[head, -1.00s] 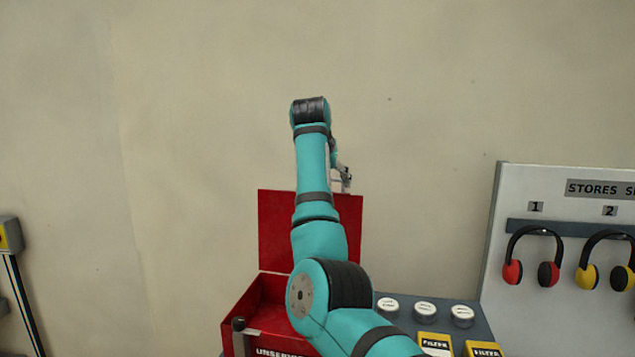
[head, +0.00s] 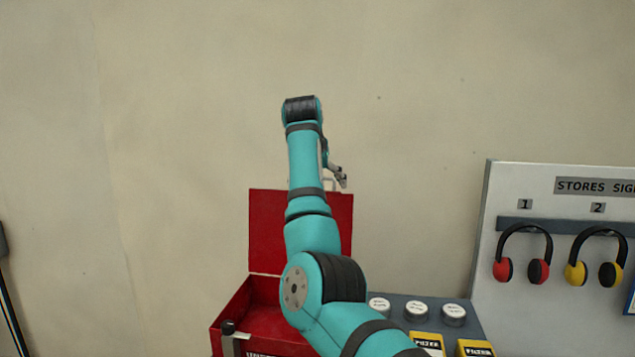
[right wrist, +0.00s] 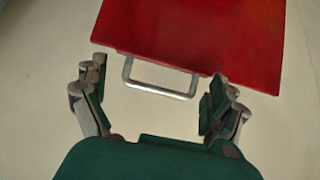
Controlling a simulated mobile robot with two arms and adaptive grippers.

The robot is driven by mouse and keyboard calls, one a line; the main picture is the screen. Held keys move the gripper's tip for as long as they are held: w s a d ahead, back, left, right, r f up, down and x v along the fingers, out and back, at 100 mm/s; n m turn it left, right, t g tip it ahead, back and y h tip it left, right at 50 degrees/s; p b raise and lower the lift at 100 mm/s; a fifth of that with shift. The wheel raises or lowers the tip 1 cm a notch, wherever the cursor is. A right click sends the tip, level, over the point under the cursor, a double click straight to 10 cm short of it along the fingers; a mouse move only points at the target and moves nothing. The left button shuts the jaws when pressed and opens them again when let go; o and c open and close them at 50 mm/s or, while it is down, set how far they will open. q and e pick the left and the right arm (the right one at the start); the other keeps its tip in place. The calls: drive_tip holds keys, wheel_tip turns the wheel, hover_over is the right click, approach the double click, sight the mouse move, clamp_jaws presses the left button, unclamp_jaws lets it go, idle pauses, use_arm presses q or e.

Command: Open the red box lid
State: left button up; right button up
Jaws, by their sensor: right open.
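The red box (head: 262,312) stands low in the middle of the head view. Its red lid (head: 270,232) stands upright at the back, so the box is open. My right arm crosses in front and hides part of both. My right gripper (head: 342,180) is beside the lid's top edge in the head view. In the right wrist view my right gripper (right wrist: 152,92) is open and empty. The lid (right wrist: 200,35) shows beyond its fingers, with a metal handle (right wrist: 160,90) on its edge between the fingertips, not gripped. My left gripper is out of view.
Right of the box, a grey surface holds several white round lids (head: 417,310) and yellow filter boxes (head: 476,348). A white stores board (head: 570,260) with hanging ear defenders (head: 523,252) stands at the right. The wall space above the lid is clear.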

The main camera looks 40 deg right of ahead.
drive_tip(key=v, duration=1.2)
drive_tip(key=shift+f, duration=0.1)
